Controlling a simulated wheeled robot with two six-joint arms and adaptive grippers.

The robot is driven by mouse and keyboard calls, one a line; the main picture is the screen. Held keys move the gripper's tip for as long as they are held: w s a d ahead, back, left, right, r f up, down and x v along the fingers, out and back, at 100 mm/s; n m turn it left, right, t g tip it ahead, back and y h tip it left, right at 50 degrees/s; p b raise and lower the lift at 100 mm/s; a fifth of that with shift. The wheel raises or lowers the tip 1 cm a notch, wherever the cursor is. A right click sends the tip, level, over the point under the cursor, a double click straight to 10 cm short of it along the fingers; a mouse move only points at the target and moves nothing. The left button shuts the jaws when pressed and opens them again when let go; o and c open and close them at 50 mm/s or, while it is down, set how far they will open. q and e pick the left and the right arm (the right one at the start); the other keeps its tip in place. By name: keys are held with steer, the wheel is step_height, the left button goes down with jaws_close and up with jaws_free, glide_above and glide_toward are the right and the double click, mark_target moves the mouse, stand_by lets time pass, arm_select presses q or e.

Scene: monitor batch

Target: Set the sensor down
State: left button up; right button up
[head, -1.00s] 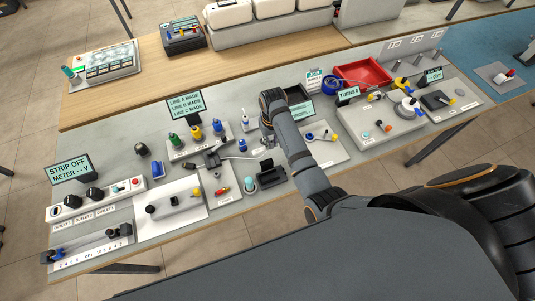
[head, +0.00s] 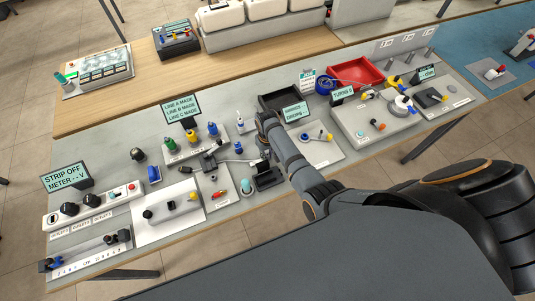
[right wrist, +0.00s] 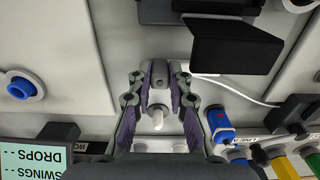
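My right gripper (right wrist: 158,88) is closed around a small grey piece with a rounded white tip, seemingly the sensor (right wrist: 157,118), in the right wrist view. A thin white cable runs from beside the fingers to the right. A black stand with a tilted plate (right wrist: 235,42) is at the top of that view, apart from the fingertips. In the head view this black stand (head: 268,178) is just nearer to me than the gripper. There the forearm and wrist hide most of the fingers and the held piece. My left gripper is in neither view.
A black tray (head: 268,101) and the "swings, drops" sign (head: 296,112) stand close to my right arm. A red tray (head: 358,72) lies farther back.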

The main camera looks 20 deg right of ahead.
steer(key=o, duration=0.4)
steer(key=shift+r, duration=0.3)
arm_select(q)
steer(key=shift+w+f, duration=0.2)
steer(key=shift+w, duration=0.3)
arm_select(e)
step_height(320, 180, up, 12)
steer(key=shift+f, duration=0.15)
